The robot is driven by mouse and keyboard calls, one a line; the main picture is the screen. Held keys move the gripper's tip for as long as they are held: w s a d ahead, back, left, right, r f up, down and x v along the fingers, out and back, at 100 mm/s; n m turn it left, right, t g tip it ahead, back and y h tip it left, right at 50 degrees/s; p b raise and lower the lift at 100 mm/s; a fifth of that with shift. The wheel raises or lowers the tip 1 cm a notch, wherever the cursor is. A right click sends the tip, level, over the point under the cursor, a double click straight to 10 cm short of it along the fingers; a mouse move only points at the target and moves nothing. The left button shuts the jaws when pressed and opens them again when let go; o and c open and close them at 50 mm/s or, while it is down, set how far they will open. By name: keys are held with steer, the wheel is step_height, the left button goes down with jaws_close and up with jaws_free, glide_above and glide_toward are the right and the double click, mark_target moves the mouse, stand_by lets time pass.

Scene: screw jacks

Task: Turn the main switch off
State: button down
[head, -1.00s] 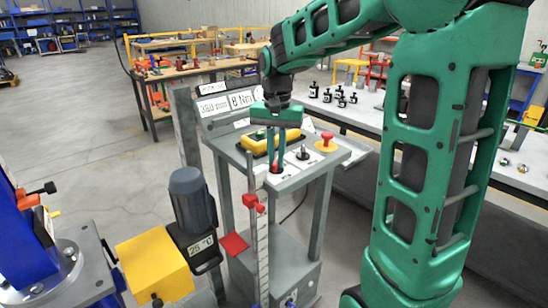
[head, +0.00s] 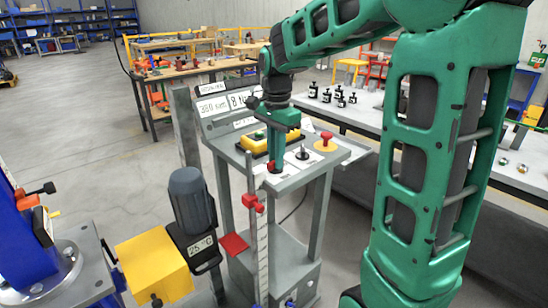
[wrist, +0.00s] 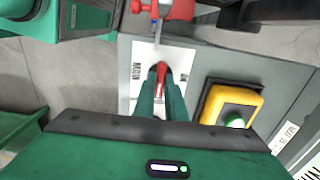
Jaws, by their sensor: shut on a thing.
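The main switch (head: 271,166) has a red handle on a pale plate at the near left corner of the grey control panel (head: 338,155). It also shows in the wrist view (wrist: 161,73), between my fingertips, with its handle lying roughly lengthwise along the plate. My gripper (head: 276,159) points down over the switch and is shut on its handle. The fingers hide part of the handle and its base. Lettering on the plate (wrist: 140,73) is partly hidden, and I cannot read the switch's position marks.
A yellow box with a green button (head: 258,138) sits close beside the switch. A black knob (head: 303,154) and a red mushroom button (head: 326,140) stand to the right. A scale post with a red clamp (head: 252,202) rises just in front of the panel.

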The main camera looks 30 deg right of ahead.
steer(key=shift+w+a+r, duration=0.1)
steer(key=shift+w+a, duration=0.1)
steer(key=c, duration=1.8)
jaws_free()
steer(key=shift+s+d, duration=0.1)
step_height(320, 180, up, 11)
steer(key=shift+f, duration=0.2)
steer(key=s+d+f+n, duration=0.2)
steer(key=s+f, duration=0.3)
steer(key=s, duration=0.4)
steer(key=s+d+f+n, duration=0.2)
steer(key=s+f+n, duration=0.2)
steer(key=s, duration=0.5)
steer(key=s+d+f+n, duration=0.2)
steer(key=s+f+n, duration=0.1)
steer(key=s+f, duration=0.4)
steer(key=s, duration=0.3)
